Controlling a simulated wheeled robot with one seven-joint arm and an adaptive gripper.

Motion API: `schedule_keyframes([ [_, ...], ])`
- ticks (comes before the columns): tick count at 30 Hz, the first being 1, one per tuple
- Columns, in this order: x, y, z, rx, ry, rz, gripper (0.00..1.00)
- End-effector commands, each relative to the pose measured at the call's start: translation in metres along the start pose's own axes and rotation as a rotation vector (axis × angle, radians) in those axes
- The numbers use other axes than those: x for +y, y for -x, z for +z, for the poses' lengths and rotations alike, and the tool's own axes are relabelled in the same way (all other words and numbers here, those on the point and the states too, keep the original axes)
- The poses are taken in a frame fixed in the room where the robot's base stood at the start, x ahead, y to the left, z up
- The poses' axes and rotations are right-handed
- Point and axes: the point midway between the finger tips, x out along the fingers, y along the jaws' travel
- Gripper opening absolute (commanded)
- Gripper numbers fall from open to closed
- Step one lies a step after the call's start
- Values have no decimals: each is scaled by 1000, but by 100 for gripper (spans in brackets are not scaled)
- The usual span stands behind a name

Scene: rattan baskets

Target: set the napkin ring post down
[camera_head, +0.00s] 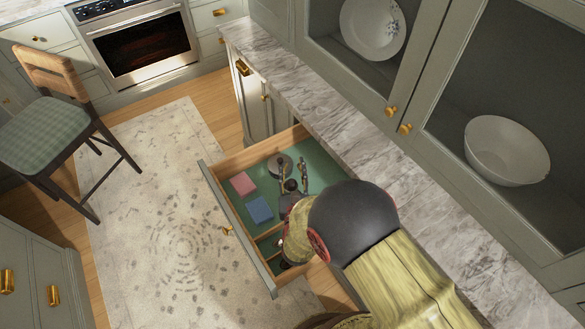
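A round grey disc (274,167), which looks like the base of the napkin ring post, is inside the open drawer (213,188). My gripper (292,172) is over the drawer, with dark parts close to the disc and overlapping it in the picture. The upright part of the post cannot be told apart from these dark parts. I cannot tell whether the fingers touch or hold the post, or whether the disc rests on the green drawer floor (264,182). My arm hides the drawer's right part.
A pink block (242,183) and a blue block (259,210) lie in the drawer, left of my gripper. Wooden dividers (268,243) are at its near end. The marble counter (330,117) and glass-front cabinets (392,112) stand close on the right. A chair (50,135) is at left.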

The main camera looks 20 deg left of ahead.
Motion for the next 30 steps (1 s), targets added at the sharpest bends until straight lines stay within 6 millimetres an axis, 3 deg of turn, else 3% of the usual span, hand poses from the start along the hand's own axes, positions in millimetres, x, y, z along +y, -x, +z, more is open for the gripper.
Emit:
schedule_keyframes([
  [11,0,0,1,0,0,0,40],
  [16,-1,1,16,0,0,0,40],
  [30,1,97,13,2,2,4,40],
])
